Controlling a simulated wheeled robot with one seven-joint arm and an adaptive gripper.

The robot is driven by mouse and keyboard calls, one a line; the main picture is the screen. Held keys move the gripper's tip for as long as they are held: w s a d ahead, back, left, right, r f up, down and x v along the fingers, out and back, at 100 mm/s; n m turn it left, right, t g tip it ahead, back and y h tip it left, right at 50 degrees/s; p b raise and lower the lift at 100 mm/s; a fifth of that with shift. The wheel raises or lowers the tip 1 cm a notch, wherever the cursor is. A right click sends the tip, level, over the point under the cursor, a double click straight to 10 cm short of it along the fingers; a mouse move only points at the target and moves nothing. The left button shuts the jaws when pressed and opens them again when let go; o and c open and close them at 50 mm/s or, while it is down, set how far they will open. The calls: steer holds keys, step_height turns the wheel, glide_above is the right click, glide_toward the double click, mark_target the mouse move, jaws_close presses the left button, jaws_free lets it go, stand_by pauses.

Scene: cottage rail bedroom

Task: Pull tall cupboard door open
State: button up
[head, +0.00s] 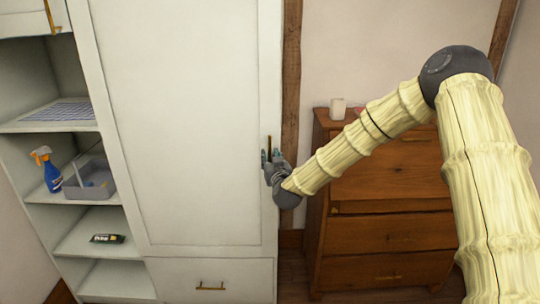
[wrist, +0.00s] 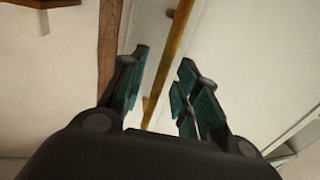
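The tall cupboard door (head: 180,120) is white and appears shut in the head view. Its brass vertical bar handle (head: 269,146) is near the door's right edge. My gripper (head: 272,157) is at this handle, partly hiding its lower part. In the wrist view my gripper (wrist: 164,60) is open, with dark teal-padded fingers apart. The brass handle (wrist: 172,48) runs between the fingers, with gaps visible on both sides. The white door face (wrist: 235,50) lies behind it.
Open shelves (head: 75,128) left of the door hold a blue spray bottle (head: 47,170) and a grey caddy (head: 97,185). A drawer (head: 212,277) lies below the door. A wooden dresser (head: 390,225) stands to the right, behind my arm, with a white cup (head: 338,108) on top.

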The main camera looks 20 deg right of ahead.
steer(key=shift+w, duration=0.65)
steer(key=shift+c, duration=0.5)
jaws_close()
steer(key=shift+s, duration=0.1)
